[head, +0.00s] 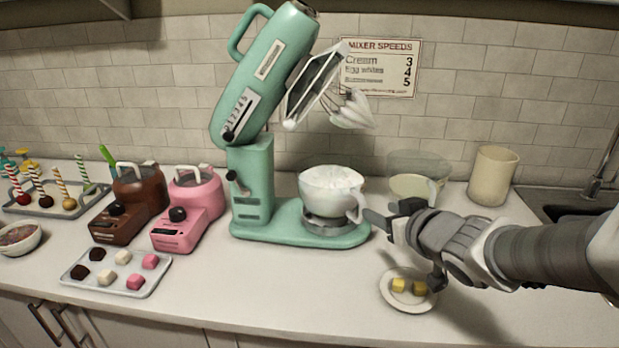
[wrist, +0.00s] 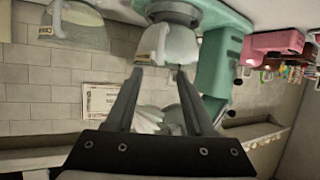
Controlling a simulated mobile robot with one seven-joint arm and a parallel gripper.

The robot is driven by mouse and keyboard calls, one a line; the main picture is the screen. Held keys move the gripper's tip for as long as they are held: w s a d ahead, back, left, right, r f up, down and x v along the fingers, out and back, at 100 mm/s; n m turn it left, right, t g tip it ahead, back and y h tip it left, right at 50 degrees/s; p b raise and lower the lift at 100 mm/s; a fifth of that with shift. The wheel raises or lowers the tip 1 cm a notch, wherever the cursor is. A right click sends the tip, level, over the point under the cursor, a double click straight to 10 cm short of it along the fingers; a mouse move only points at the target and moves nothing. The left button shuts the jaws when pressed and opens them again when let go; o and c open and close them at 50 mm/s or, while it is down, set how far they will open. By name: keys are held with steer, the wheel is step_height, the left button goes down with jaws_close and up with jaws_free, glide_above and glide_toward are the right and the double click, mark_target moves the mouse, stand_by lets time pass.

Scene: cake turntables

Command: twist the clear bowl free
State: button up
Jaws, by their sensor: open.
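A bowl with white contents (head: 331,190) sits upright on the round seat of the teal stand mixer (head: 254,185), its handle (head: 355,207) facing my gripper. Its sides look see-through in the wrist view (wrist: 175,45). My gripper (head: 388,211) is open and empty, just right of the handle. In the wrist view the handle (wrist: 160,45) lies ahead of the gap between my fingertips (wrist: 160,73). I cannot tell whether they touch it. A second clear bowl (head: 418,172) stands behind my gripper, partly hidden; it also shows in the wrist view (wrist: 78,24).
The mixer head is tilted up with its whisk (head: 350,108) above the bowl. A saucer with yellow cubes (head: 407,303) lies below my gripper. A beige canister (head: 493,175) stands at the right. Brown (head: 130,200) and pink (head: 190,208) small mixers stand left.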

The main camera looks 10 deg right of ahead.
steer(key=b+v, duration=0.2)
steer(key=v, duration=0.5)
stand_by(0.7)
steer(key=shift+r, duration=0.1)
steer(key=s+d+r+m+g+h+p, duration=0.1)
steer(key=d+r+m+h+p, duration=0.2)
steer(key=r+h+p, duration=0.3)
steer(key=s+a+f+n+g+y+p, duration=0.1)
steer(key=s+a+g+y+p, duration=0.2)
steer(key=s+a, duration=0.7)
steer(key=a+g+y, duration=0.2)
steer(key=a+g, duration=0.1)
steer(key=g, duration=0.1)
steer(key=shift+a+f+n, duration=0.3)
steer(key=shift+f, duration=0.05)
